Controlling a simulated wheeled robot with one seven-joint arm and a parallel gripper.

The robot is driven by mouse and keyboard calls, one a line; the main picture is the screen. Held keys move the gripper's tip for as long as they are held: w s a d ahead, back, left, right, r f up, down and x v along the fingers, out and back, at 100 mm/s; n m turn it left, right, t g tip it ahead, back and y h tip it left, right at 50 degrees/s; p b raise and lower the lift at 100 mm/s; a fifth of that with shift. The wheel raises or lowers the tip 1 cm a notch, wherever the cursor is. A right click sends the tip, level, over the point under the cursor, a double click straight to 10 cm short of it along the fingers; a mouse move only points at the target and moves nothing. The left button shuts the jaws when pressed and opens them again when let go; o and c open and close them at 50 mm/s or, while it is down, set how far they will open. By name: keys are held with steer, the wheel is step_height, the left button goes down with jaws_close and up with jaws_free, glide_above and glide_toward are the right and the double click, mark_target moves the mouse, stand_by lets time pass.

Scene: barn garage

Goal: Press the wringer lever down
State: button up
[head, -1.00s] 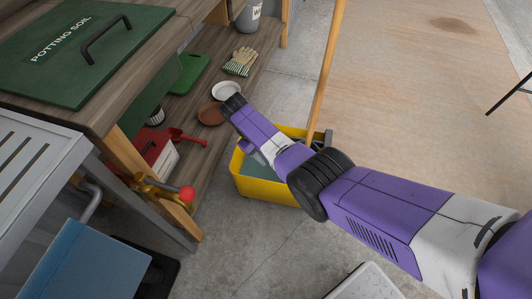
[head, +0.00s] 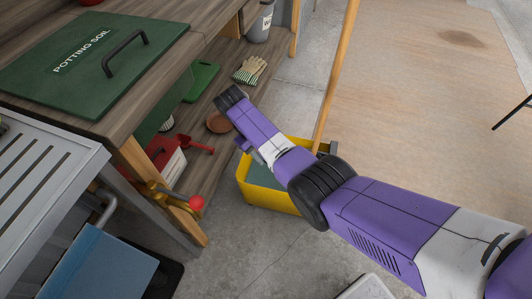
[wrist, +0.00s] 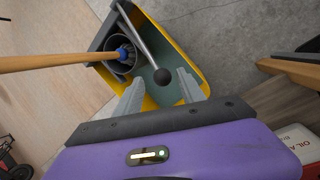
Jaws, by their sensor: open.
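The yellow mop bucket (head: 268,195) stands on the concrete floor, partly hidden behind my arm in the head view. In the wrist view the bucket (wrist: 205,85) holds a dark grey wringer (wrist: 103,42) at its left end. The wringer lever (wrist: 140,36) is a metal rod with a black ball knob (wrist: 162,76); it slants across the bucket opening. My gripper (wrist: 160,80) is open and empty. The knob appears between its fingertips in the picture; I cannot tell the depth gap. In the head view my arm hides the lever.
A mop with a wooden handle (wrist: 50,62) stands in the wringer, its handle (head: 336,75) rising beside my arm. Open floor (head: 420,100) lies to the right.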

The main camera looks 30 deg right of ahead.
steer(key=shift+c, duration=0.5)
steer(key=shift+w+a, duration=0.1)
steer(key=c, duration=0.3)
steer(key=shift+w+a+r+m+t+y+p, duration=0.15)
steer(key=shift+w+a+m+t+y+p, duration=0.45)
steer(key=shift+w+a+t+p, duration=0.25)
jaws_close()
steer(key=s+d+r+m+t+y+p, duration=0.2)
steer(key=s+d+r+m+t+p, duration=0.1)
steer(key=s+r+m+p, duration=0.15)
steer(key=s+d+r+m+t+y+p, duration=0.2)
steer(key=s+d+r+m+t+p, duration=0.15)
steer(key=s+r+m, duration=0.25)
steer(key=b+x, duration=0.3)
steer(key=x, duration=1)
steer(key=shift+s+a+f+b, duration=0.2)
steer(key=shift+a+f+b, duration=0.1)
steer(key=shift+a, duration=0.15)
